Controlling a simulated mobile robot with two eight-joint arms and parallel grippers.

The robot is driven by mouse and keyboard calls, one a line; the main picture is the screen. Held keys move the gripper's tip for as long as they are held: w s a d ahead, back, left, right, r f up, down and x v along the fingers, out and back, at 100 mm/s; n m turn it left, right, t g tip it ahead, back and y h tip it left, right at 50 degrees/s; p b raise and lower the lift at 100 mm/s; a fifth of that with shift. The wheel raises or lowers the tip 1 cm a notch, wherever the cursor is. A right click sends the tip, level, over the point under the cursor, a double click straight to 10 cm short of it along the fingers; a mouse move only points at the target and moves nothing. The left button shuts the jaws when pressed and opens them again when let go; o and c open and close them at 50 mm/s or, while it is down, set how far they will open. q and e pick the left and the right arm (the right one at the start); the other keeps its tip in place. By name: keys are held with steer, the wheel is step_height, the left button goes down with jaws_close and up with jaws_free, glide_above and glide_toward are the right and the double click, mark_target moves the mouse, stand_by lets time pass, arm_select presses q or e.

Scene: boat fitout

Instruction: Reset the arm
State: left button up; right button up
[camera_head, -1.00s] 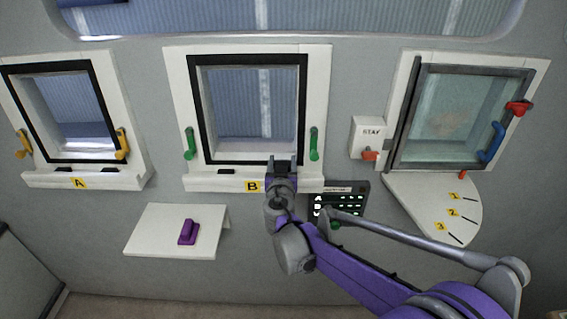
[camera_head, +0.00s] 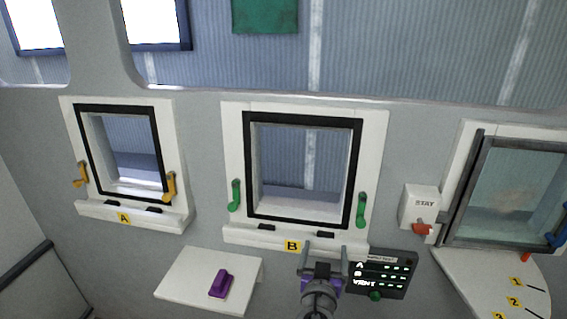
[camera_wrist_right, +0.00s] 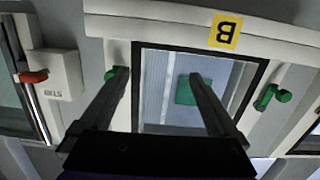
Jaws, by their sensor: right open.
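My right gripper (camera_head: 322,250) is in front of the sill of window B (camera_head: 232,170), near its yellow B label (camera_head: 292,246). In the right wrist view its two fingers (camera_wrist_right: 162,82) are spread apart with nothing between them. Window B has a black inner frame and a green handle on each side, the left (camera_head: 235,195) and the right (camera_head: 361,210). No object is held. My left gripper does not show.
Window A (camera_head: 181,150) has yellow handles. A white shelf (camera_head: 185,280) holds a purple block (camera_head: 220,284).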

steer(key=s+d+f+g, duration=0.5)
steer(key=s+d+f, duration=0.25)
steer(key=s, duration=0.35)
steer(key=s+a+f+n+g+y, duration=0.1)
steer(key=s+a+f+g+y, duration=0.1)
steer(key=s, duration=0.4)
steer(key=s+a+f+n+g+y, duration=0.2)
steer(key=s+f+g, duration=0.1)
steer(key=s+f, duration=0.2)
steer(key=s, duration=0.2)
steer(key=shift+s+a+y, duration=0.2)
steer(key=shift+s+y, duration=0.1)
steer(key=shift+y, duration=0.1)
